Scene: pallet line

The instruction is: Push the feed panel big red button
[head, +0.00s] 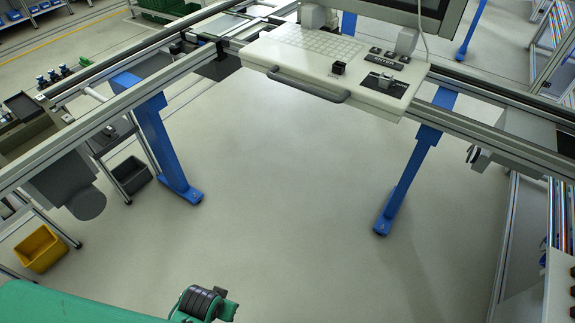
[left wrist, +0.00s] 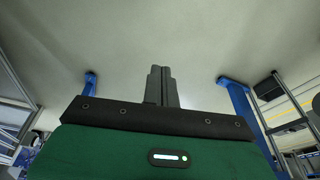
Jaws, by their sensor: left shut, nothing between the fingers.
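I see no big red button in either view. A white control panel with a keyboard (head: 300,42) is at the top of the head view, with a small black knob (head: 338,67) and a black switch plate (head: 385,84) on it. A white box (head: 560,285) with small dark fittings is cut off at the right edge; its face is not clear. My left gripper (left wrist: 160,72) is shut and empty in the left wrist view, with bare floor beyond its fingers. A green and black part of my arm shows at the bottom of the head view. My right gripper is not in view.
Metal rails on blue legs (head: 160,145) (head: 412,172) frame the space ahead. A yellow bin (head: 40,248) and a dark grey bin (head: 131,175) stand at the left. The grey floor (head: 290,190) in the middle is clear.

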